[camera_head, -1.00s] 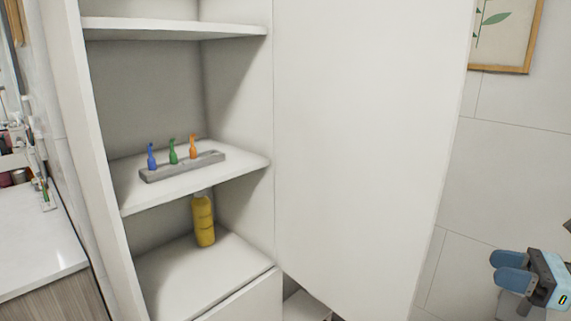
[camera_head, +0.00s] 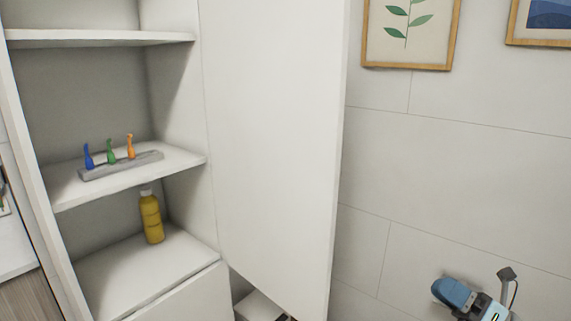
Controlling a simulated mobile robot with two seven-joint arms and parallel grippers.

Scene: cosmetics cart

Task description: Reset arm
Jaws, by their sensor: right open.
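My right gripper (camera_head: 453,294) is at the bottom right of the head view, in front of the tiled wall. Its blue fingers point left, and its body and arm are partly cut off by the lower edge. It is open, with nothing seen in it, and it is apart from the cabinet. My left gripper is not in view.
A white cabinet with an open door (camera_head: 270,150) stands at left. Its middle shelf bears a grey holder (camera_head: 100,173) with blue, green and orange items. A yellow bottle (camera_head: 151,220) stands upright below. Framed pictures hang on the wall.

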